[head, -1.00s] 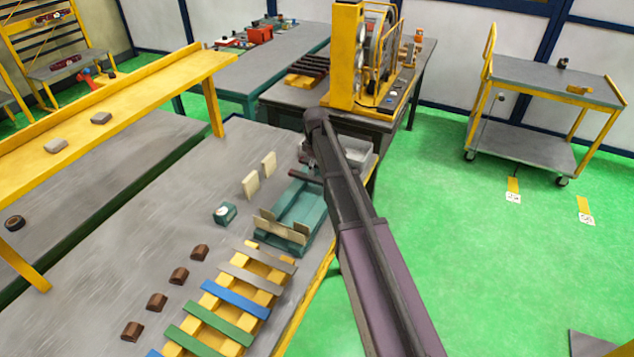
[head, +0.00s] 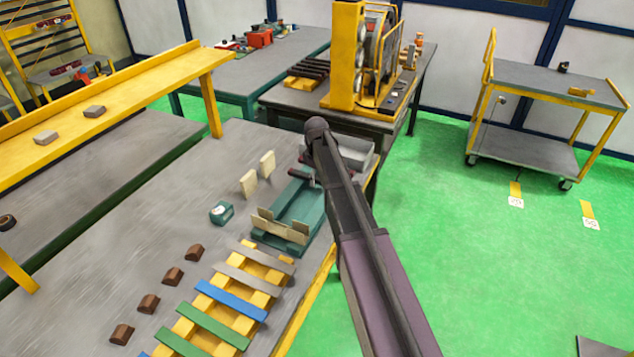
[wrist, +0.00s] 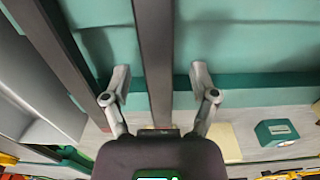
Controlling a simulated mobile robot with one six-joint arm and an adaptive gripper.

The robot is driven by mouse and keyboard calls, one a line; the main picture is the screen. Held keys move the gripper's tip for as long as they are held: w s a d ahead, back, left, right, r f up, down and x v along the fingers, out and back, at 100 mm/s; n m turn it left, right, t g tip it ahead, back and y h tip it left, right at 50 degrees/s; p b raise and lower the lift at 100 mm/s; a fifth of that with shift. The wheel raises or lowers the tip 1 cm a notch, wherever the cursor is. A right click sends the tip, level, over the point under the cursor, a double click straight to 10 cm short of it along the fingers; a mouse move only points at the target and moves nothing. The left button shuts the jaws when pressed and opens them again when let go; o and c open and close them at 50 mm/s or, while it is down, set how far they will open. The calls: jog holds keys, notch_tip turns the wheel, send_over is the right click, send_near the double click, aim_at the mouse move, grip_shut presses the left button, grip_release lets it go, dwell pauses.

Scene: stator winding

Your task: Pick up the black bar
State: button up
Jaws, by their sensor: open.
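A long dark bar (wrist: 155,60) runs up the middle of the wrist view, with a reddish end near my gripper's body. My gripper (wrist: 159,82) is open, with one finger on each side of this bar and a gap on both sides. A second dark bar (wrist: 62,50) lies to the left, outside the fingers. Both are over a teal fixture (wrist: 255,40). In the head view a short piece of dark bar (head: 304,173) shows at the teal fixture (head: 310,207), left of my arm. My arm hides the gripper there.
A grey tray (head: 355,146) stands just behind the fixture. Pale upright plates (head: 249,183) and a small teal box (head: 221,213) are left of it. A yellow rack (head: 246,275) with coloured strips is in front. Several dark bars (head: 309,67) lie on the back table.

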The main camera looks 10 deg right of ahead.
aim_at(317, 178)
dwell(0.3)
grip_shut()
jog(key=shift+r, duration=0.15)
dwell(0.3)
notch_tip(317, 178, up, 4)
jog(key=p, duration=0.4)
jog(key=shift+f, duration=0.2)
jog(key=s+a+r+p, duration=0.1)
jog(key=s, duration=1.5)
jog(key=shift+a, duration=0.3)
jog(key=shift+r, duration=0.2)
notch_tip(317, 178, up, 11)
jog(key=p, duration=1.1)
jog(key=shift+w, duration=0.15)
